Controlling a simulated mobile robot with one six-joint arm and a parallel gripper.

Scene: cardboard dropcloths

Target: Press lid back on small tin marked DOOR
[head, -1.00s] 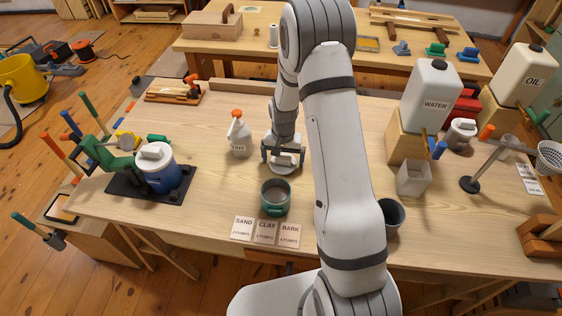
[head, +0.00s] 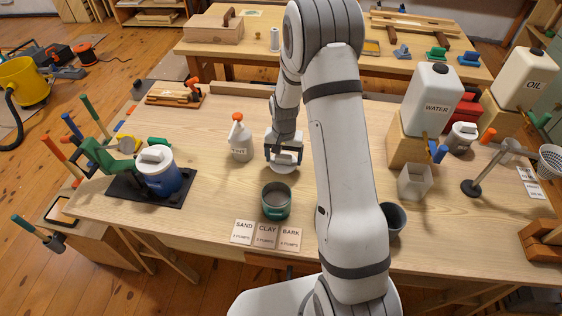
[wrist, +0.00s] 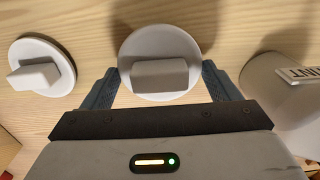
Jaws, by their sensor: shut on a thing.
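My gripper (head: 284,158) is shut on a round white lid (wrist: 160,40) with a block-shaped handle; its fingers (wrist: 162,80) stand on either side of the handle in the wrist view. In the head view the lid (head: 284,169) is under the gripper, at or close to the tabletop; I cannot tell if it touches. A second white lid with a block handle (wrist: 40,66) lies at the left of the wrist view; my arm seems to hide it in the head view. An open green tin (head: 276,203) stands in front of my gripper. No DOOR mark is readable.
A white spray bottle (head: 239,138) stands just left of my gripper. A blue lidded jar (head: 160,172) is left; a grey cup (head: 394,218) and square container (head: 414,182) are right.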

